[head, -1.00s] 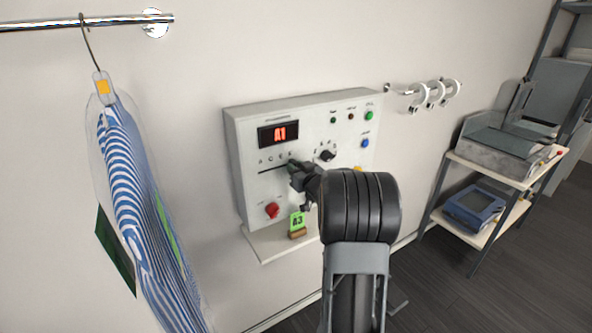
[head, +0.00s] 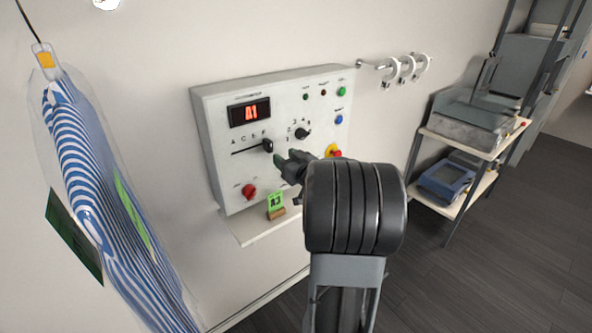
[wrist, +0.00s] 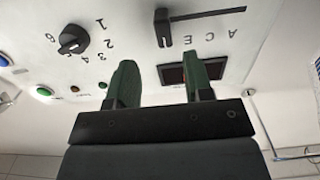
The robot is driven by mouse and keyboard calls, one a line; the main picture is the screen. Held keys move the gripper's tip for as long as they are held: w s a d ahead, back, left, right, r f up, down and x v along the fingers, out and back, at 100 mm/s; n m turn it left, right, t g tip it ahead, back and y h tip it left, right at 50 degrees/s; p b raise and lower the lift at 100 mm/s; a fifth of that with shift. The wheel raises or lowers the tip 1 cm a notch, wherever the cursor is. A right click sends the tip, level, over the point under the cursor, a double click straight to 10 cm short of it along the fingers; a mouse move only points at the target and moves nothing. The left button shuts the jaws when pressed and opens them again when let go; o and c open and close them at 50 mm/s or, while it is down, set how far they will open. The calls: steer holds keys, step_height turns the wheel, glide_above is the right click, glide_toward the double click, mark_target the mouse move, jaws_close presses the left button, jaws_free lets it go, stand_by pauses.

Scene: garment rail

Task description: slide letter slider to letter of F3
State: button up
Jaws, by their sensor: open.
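The letter slider's black knob (head: 267,146) stands at the right end of its slot (head: 246,150), below the last letter of the row. In the wrist view, turned over, the knob (wrist: 163,28) is at the slot's left end. The red display (head: 250,112) seems to read A1; in the wrist view my fingers partly cover it. The number dial (head: 302,134) is right of the slider. My gripper (head: 287,162) is open and empty, just right of and below the knob, apart from it. It also shows in the wrist view (wrist: 162,85), green fingers spread.
A green card (head: 275,200), marked A3, stands on the shelf (head: 245,228) below the panel (head: 225,180). A red knob (head: 249,191) and a red-and-yellow button (head: 335,153) are close. A bagged striped garment (head: 95,190) hangs left; a cart (head: 465,150) stands right.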

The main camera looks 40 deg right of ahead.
steer(key=s, duration=0.5)
steer(key=shift+s+a+b, duration=0.2)
steer(key=shift+s+b, duration=0.1)
steer(key=shift+b, duration=0.05)
steer(key=s+d+f+m+g+h, duration=0.4)
steer(key=d+f+g+h, duration=0.2)
steer(key=d+f+g, duration=0.1)
steer(key=s+a+f+g, duration=0.2)
steer(key=s+a+g, duration=0.1)
steer(key=a+g, duration=0.1)
steer(key=s+a+r+n+g+y, duration=0.1)
steer(key=s+a+n+y, duration=0.1)
steer(key=a, duration=1.2)
steer(key=s+a+r+n+g+y, duration=0.1)
steer(key=s+a+y, duration=0.3)
steer(key=a, duration=1)
steer(key=shift+a+r+n+g+y, duration=0.25)
steer(key=shift+n+y, duration=0.25)
steer(key=shift+n, duration=0.3)
